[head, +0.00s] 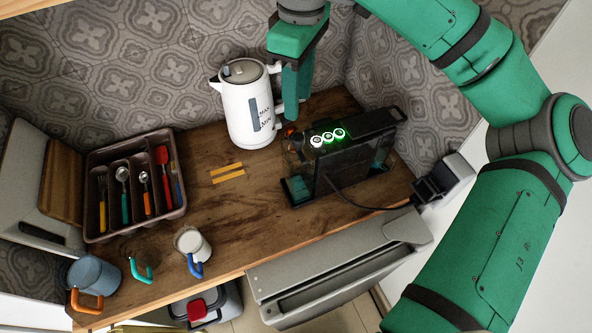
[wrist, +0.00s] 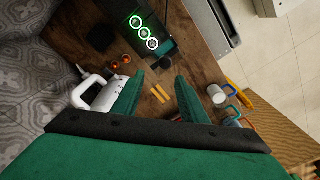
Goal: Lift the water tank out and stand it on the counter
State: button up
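A black coffee machine (head: 350,142) with three lit green-ringed buttons stands at the right of the wooden counter (head: 225,205). It also shows at the top of the wrist view (wrist: 158,46). I cannot clearly make out its water tank against the dark body. My gripper (head: 291,114) is above the counter between the white kettle and the machine's left end. In the wrist view my gripper (wrist: 160,78) has its two green fingers apart with nothing between them. Two yellow strips (head: 228,173) mark a bare patch of counter left of the machine.
The white kettle (head: 250,112) stands close by my gripper. A cable runs in front of the machine.

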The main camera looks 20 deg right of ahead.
send_over(298, 137)
jog(key=f, duration=0.5)
jog(key=shift+w+d+f, duration=0.1)
jog(key=shift+w+d, duration=0.1)
jog(key=shift+w, duration=0.05)
jog(key=shift+s+a+f, duration=0.1)
jog(key=shift+s+f, duration=0.05)
jog(key=shift+f, duration=1.2)
jog(key=shift+s+a+f, duration=0.1)
jog(key=shift+s+f, duration=0.05)
jog(key=shift+f, duration=1.15)
grip_shut()
